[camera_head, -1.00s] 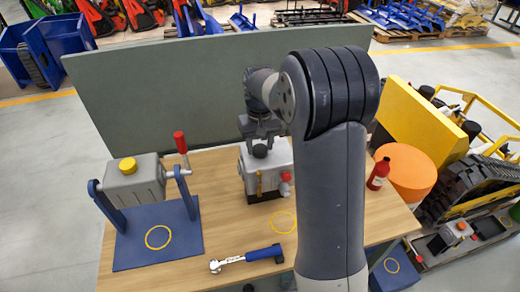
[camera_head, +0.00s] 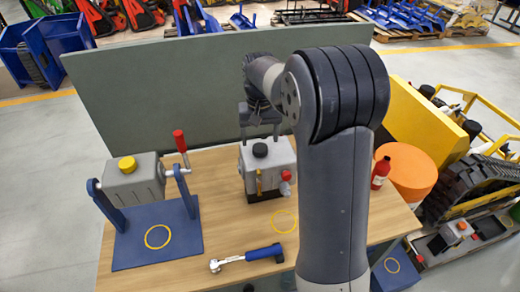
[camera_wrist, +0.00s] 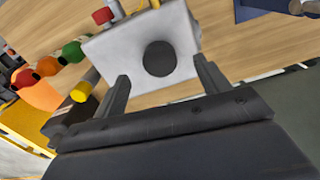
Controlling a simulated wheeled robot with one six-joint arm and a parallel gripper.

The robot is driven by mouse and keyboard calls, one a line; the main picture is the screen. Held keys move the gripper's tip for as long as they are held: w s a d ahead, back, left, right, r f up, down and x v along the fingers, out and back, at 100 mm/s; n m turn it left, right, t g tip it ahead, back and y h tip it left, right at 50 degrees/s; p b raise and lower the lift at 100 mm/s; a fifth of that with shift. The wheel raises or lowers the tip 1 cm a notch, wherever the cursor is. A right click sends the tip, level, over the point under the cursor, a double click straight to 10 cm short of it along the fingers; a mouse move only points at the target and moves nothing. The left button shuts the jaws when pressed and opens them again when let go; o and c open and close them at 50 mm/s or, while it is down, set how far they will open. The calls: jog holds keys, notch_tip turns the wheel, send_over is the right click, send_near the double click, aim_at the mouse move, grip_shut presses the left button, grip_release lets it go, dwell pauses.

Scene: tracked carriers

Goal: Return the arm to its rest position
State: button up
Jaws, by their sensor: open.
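My gripper (camera_head: 259,136) is open and empty, just above and behind the grey box-shaped unit with a black round cap (camera_head: 268,172) on the wooden table. In the wrist view my two gripper fingers (camera_wrist: 163,85) stand apart, with the unit's black cap (camera_wrist: 159,58) showing between and beyond them. The fingers look clear of the cap. My arm rises in front of the table's right part and hides some of it.
A grey panel (camera_head: 200,90) stands behind the table (camera_head: 230,225). A red bottle (camera_head: 381,172) and an orange cylinder (camera_head: 410,173) are at right.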

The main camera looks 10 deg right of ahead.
notch_tip(320, 180, up, 8)
jog(key=shift+b, duration=0.45)
jog(key=shift+f, duration=0.15)
notch_tip(320, 180, down, 10)
jog(key=shift+r+p, duration=0.1)
jog(key=shift+p, duration=0.85)
jog(key=shift+f, duration=0.45)
jog(key=shift+n, duration=1.6)
